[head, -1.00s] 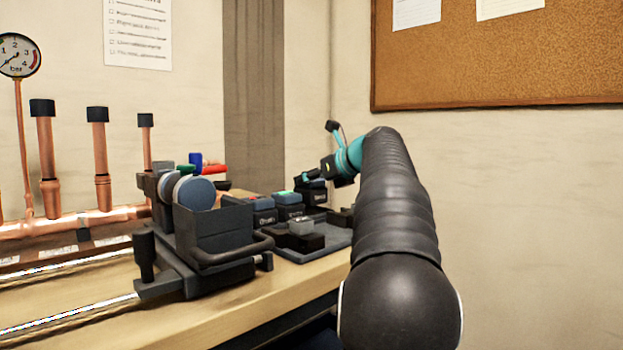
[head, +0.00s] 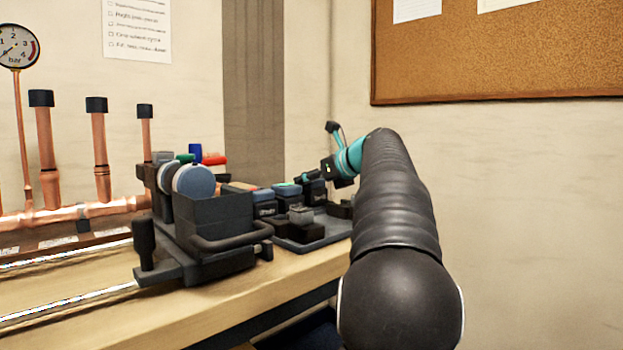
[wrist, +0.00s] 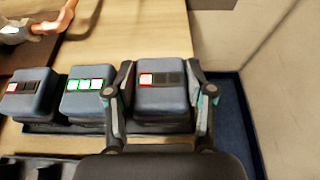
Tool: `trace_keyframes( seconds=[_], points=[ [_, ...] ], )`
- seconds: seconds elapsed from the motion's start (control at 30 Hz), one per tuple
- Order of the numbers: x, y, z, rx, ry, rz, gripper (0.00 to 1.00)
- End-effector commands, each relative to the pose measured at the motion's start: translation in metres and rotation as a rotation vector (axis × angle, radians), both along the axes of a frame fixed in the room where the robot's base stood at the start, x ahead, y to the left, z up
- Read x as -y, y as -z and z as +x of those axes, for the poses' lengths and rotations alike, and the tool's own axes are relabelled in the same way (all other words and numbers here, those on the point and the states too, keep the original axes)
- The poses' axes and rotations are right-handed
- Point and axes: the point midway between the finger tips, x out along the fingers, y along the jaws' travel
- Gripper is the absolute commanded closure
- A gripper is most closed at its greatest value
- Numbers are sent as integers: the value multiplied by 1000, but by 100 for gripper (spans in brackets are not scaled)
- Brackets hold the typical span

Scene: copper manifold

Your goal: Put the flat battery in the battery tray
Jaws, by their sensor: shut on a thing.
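Three dark blue-grey batteries stand in a row in the wrist view. The right battery (wrist: 162,98) shows one red light and two dark ones. My gripper (wrist: 165,92) has a finger on each side of it and is shut on it. The middle battery (wrist: 90,92) shows green lights, and the left battery (wrist: 28,100) shows a red one. In the head view my gripper (head: 309,178) is at the row's far end, where the held battery is partly hidden. A low dark tray (head: 330,232) lies in front of the row; I cannot tell whether it is the battery tray.
A dark box-like fixture (head: 218,222) with a bar handle and round discs stands left of the tray. Copper pipes (head: 100,155) and a gauge (head: 18,46) stand further left. A wall and a cork board (head: 500,60) are at right. The wooden bench front (head: 150,315) is clear.

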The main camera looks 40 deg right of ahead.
Motion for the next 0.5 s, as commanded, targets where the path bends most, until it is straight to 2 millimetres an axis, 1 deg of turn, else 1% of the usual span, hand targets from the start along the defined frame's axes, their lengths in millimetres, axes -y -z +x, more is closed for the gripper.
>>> trace_keyframes(
  seconds=[0.43,0.47,0.5],
  points=[
    [0,3,0,2,1,-1,100],
    [0,3,0,2,1,-1,41],
    [0,3,0,2,1,0,31]
  ],
)
